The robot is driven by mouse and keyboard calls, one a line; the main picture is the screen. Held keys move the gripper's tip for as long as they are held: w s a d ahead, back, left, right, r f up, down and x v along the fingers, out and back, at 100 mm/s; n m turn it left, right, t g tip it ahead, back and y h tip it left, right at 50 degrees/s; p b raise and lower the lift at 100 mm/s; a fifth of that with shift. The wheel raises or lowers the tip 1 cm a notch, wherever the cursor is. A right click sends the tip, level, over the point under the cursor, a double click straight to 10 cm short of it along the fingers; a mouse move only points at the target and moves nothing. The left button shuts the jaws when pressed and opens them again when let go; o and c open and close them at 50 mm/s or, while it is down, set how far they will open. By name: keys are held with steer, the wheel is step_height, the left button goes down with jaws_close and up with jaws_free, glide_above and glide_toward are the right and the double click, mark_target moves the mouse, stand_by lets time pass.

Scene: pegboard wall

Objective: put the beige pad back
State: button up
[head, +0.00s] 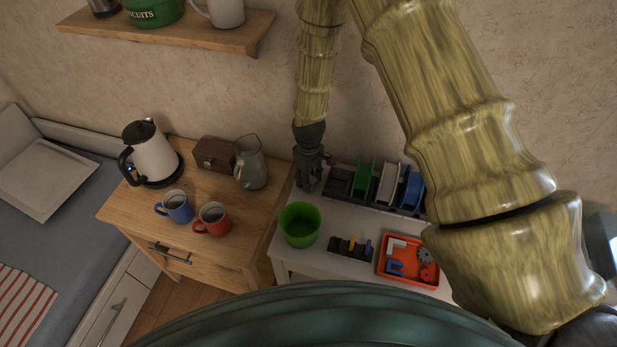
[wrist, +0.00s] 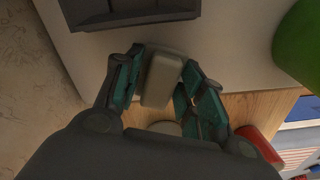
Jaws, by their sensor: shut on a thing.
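The beige pad (wrist: 162,80) is a small rounded block between the teal-lined fingers of my gripper (wrist: 158,88) in the wrist view. The fingers are shut on its two sides. In the head view my gripper (head: 308,182) points down by the wall, at the left end of a dark rack (head: 340,184); I cannot make out the pad there. The rack holds green (head: 363,180), white (head: 388,184) and blue (head: 411,190) upright pieces, and its left end looks empty. In the wrist view the rack (wrist: 130,14) is apart from the pad.
The white table (head: 330,222) carries a green cup (head: 300,225), a small dark holder (head: 350,247) and an orange tray (head: 408,277) of parts.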

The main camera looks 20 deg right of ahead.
steer(key=shift+f, duration=0.35)
steer(key=shift+s+f, duration=0.15)
steer(key=shift+f, duration=0.2)
steer(key=o, duration=0.9)
steer(key=shift+o, duration=1.3)
steer(key=shift+f, duration=0.15)
steer(key=shift+r, duration=0.6)
step_height(320, 180, up, 12)
steer(key=b, duration=0.4)
steer(key=shift+f, duration=0.1)
